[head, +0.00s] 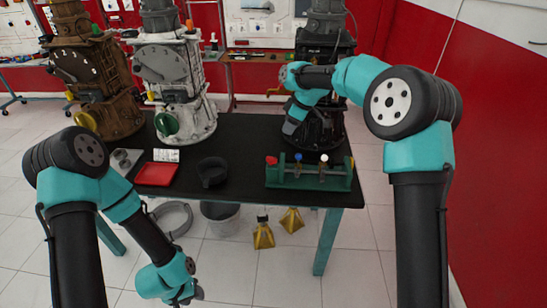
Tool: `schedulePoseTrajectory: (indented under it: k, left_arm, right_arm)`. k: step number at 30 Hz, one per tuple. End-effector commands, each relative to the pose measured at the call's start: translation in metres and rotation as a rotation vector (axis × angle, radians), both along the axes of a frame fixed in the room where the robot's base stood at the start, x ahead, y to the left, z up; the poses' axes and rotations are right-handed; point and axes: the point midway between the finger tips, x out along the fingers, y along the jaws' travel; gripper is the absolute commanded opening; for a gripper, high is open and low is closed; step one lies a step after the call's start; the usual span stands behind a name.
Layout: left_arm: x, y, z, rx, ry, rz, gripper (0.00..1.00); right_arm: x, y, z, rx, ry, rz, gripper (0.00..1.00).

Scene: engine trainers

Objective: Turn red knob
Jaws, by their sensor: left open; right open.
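A red knob (271,160) sits at the left end of a green fixture (307,183) on the front right of the black table. A blue knob (298,157) and a white knob (323,158) stand on the same fixture, to its right. My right gripper (290,128) is open, behind and above the fixture, in front of the dark engine, and apart from the red knob. Its fingertips are small and hard to make out. My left gripper (187,295) is open and low at the bottom of the view, in front of the table and far from the knob.
On the black table (235,150) are a red tray (157,174), a black holder (212,172) and a white engine (168,80). A brown engine (92,75) stands left, a dark engine (320,130) right. A bucket (220,215) and yellow funnel-like items (263,236) are below the table.

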Motion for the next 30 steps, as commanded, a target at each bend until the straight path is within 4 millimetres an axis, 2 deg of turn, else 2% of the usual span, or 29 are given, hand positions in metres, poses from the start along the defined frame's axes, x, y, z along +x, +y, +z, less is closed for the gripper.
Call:
schedulePoseTrajectory:
  k: [8,30]
  left_arm:
    - [0.0,0.0,0.0,0.0,0.0,0.0,0.43]
    - [0.0,0.0,0.0,0.0,0.0,0.0,0.43]
  right_arm:
    - [0.003,0.009,-0.025,-0.001,0.004,0.0,0.43]
    - [0.023,0.052,-0.139,-0.001,0.003,-0.001,0.43]
